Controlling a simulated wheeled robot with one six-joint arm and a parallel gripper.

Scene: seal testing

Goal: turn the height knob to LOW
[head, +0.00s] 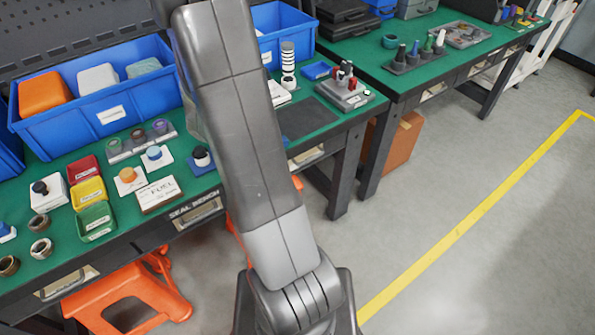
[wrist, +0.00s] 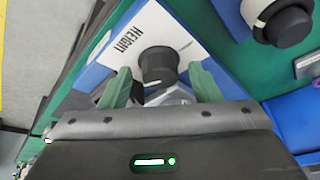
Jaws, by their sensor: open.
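The height knob (wrist: 158,66) is a dark round knob on a white plate (wrist: 180,30) with the printed word HEIGHT, set on a blue body. A short white mark shows on the knob's near side. No LOW marking is readable. My gripper (wrist: 160,88) is open in the wrist view, one green finger to the left of the knob and one to the right. Both fingers look apart from it; their depth relative to it is hard to judge. In the head view my arm crosses the middle and the gripper cannot be seen.
A second dark knob (wrist: 287,25) on a white base stands at the upper right of the wrist view. In the head view the green bench (head: 110,235) holds coloured trays, tape rolls and blue bins (head: 110,112). Orange stools (head: 130,295) stand below; the floor at right is clear.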

